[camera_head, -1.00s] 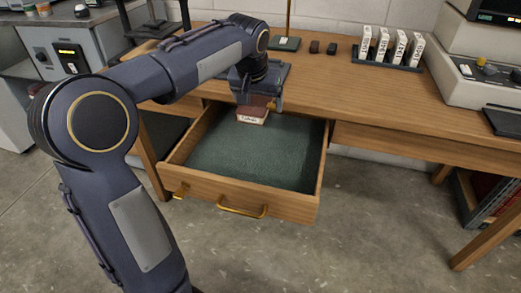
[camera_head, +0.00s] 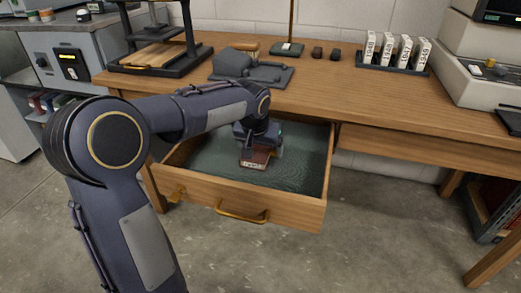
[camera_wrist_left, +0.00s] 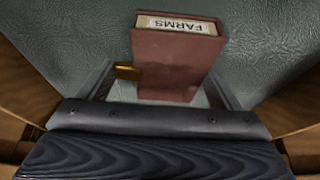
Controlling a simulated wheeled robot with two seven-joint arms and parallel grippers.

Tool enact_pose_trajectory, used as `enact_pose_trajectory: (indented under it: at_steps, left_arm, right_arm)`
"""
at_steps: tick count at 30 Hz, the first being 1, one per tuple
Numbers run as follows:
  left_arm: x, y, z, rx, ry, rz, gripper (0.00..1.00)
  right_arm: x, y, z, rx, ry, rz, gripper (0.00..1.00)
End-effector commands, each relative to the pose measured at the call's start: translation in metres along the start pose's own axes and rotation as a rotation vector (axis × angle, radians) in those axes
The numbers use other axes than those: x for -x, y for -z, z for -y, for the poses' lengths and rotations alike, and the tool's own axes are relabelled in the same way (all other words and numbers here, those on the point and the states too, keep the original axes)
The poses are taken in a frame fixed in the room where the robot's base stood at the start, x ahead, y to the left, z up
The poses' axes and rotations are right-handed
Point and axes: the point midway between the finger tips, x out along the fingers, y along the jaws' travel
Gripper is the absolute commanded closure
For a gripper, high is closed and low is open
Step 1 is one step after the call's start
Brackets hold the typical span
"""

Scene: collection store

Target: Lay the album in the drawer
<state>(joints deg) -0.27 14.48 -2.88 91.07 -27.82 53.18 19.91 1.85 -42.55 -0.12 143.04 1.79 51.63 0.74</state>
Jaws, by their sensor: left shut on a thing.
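The album (camera_head: 256,158) is a small dark red book with a pale label; in the left wrist view the album (camera_wrist_left: 172,58) shows the label "FARMS" upside down. My left gripper (camera_head: 257,146) is shut on it, and holds it inside the open drawer (camera_head: 292,202). The drawer has wooden walls, a dark green lining and a brass handle (camera_head: 242,213). The album is over or on the lining; I cannot tell whether it touches. Part of the album is hidden by my gripper. My right gripper is not in view.
The desk top (camera_head: 320,88) is above and behind the drawer. On it stand a rack of white labelled boxes (camera_head: 396,50), a grey object with a brush (camera_head: 250,68) and a dark press frame (camera_head: 158,58). The lining around the album is clear.

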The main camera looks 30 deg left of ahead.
Motion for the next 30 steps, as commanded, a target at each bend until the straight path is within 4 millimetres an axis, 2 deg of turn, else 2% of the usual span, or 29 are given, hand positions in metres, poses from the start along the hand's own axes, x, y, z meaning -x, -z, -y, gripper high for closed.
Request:
enact_pose_trajectory:
  at_steps: [7,8,11,20,23,30]
  left_arm:
    - [-0.002,-0.001,0.000,0.000,0.000,-0.002,0.42]
    - [-0.002,-0.001,0.000,0.000,0.000,-0.001,0.11]
    - [-0.001,0.000,0.000,0.000,0.000,-0.001,0.00]
    - [0.005,0.002,0.000,0.000,0.000,-0.003,0.00]
    - [0.020,0.003,0.000,0.000,-0.001,-0.005,0.00]
    - [0.073,0.003,0.000,0.000,-0.002,-0.005,0.00]
  right_arm:
    - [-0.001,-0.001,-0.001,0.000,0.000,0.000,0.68]
    - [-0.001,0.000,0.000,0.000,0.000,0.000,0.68]
    - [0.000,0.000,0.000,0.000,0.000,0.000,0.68]
    - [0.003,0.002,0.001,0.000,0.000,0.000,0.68]
    - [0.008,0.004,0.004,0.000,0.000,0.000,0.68]
    - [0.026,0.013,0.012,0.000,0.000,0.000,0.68]
